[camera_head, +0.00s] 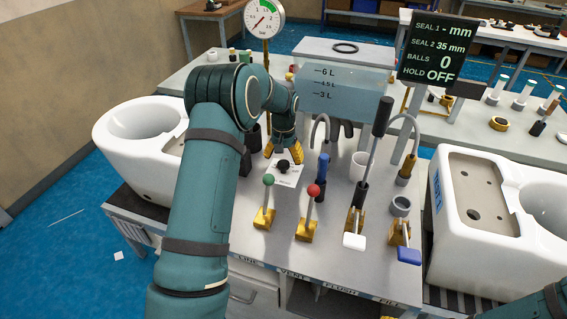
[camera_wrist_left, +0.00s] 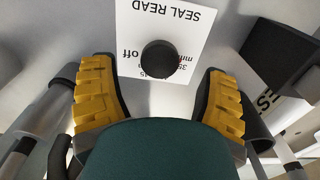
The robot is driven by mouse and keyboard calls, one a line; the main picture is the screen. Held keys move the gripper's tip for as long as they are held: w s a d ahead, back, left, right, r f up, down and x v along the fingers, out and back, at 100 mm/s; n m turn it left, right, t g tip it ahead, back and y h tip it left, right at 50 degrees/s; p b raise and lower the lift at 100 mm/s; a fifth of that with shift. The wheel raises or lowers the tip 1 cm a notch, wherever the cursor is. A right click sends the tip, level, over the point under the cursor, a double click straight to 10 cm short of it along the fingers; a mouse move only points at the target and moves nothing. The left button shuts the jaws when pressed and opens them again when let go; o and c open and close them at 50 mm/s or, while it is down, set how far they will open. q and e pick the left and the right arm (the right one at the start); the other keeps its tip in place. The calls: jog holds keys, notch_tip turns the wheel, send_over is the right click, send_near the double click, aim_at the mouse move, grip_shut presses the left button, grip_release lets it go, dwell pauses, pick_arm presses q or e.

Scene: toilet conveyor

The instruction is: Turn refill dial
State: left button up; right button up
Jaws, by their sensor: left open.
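A black round knob (camera_head: 283,167) sits on a white label plate on the bench; it also shows in the left wrist view (camera_wrist_left: 159,59). The label (camera_wrist_left: 185,20) reads "SEAL READ", with "off" and "35" partly visible beside the knob. No "refill" wording is legible on any dial. My left gripper (camera_head: 284,150) is open above the knob, pointing down. In the wrist view its yellow fingertips lie to either side of the knob, apart from it. My right gripper is out of view.
Levers with green (camera_head: 268,180) and red (camera_head: 314,190) balls stand in front of the knob. A tall black-handled lever (camera_head: 381,118) and blue-ended lever (camera_head: 408,256) stand right. A clear tank (camera_head: 345,90) and display board (camera_head: 438,50) are behind. White toilet bowls flank the bench.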

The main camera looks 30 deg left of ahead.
aim_at(283, 163)
pick_arm(q)
notch_tip(283, 163, up, 9)
dwell(0.3)
jog(key=shift+s+f, duration=0.1)
jog(key=shift+f, duration=0.05)
dwell(0.4)
